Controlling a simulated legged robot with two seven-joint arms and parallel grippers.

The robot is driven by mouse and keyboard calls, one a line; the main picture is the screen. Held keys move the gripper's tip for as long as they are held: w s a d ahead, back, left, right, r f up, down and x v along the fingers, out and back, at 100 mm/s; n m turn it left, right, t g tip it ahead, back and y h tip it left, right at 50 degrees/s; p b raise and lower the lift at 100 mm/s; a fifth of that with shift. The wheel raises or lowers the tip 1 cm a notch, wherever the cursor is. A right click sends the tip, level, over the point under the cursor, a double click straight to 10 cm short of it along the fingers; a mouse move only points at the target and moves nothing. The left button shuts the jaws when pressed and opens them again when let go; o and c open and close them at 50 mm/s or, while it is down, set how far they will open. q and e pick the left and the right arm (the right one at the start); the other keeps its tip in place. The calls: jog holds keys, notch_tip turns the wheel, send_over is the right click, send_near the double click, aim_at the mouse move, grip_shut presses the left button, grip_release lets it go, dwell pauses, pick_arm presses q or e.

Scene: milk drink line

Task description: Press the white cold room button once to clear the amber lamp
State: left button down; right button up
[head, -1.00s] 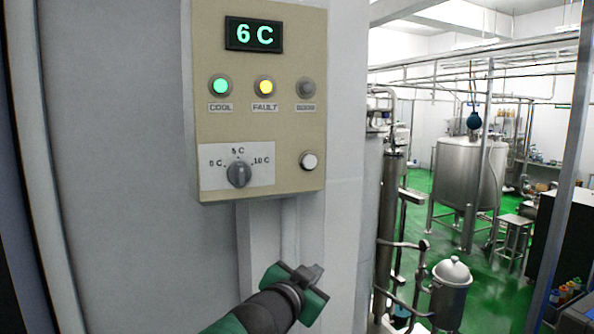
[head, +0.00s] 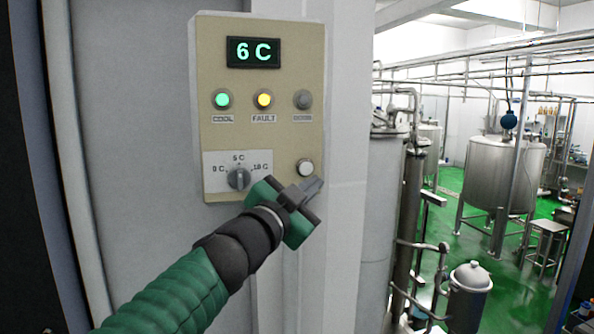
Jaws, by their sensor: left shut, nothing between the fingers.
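The beige cold room panel (head: 285,136) is on the grey wall in the head view. Its white button (head: 304,168) is at the lower right, just above my left gripper (head: 314,188). The left gripper is shut and empty, its tip just below and right of the button; I cannot tell if they touch. The amber FAULT lamp (head: 264,100) is lit. The green COOL lamp (head: 222,99) is lit too, and the third lamp (head: 303,99) is dark. The display (head: 253,52) reads 6 C. My right gripper is not in view.
A dial (head: 238,178) on a white plate is left of the button, close to my left gripper. To the right are a steel column (head: 383,200), a lidded pot (head: 469,290) and a large steel tank (head: 500,180) on a green floor.

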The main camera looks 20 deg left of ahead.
aim_at(308, 174)
pick_arm(q)
jog(key=w+a+p, duration=0.1)
jog(key=w, duration=0.1)
jog(key=w+a, duration=0.1)
jog(key=w, duration=0.1)
jog(key=w+a+p, duration=0.1)
jog(key=w+a, duration=0.1)
jog(key=w, duration=0.1)
jog(key=shift+p, duration=0.35)
jog(key=shift+d, duration=0.25)
jog(key=shift+w+d+r, duration=0.1)
jog(key=shift+d+r, duration=0.05)
jog(key=shift+d, duration=0.05)
jog(key=shift+w+r+p, duration=0.1)
jog(key=shift+w+p, duration=0.1)
jog(key=shift+p, duration=0.25)
jog(key=shift+d, duration=0.15)
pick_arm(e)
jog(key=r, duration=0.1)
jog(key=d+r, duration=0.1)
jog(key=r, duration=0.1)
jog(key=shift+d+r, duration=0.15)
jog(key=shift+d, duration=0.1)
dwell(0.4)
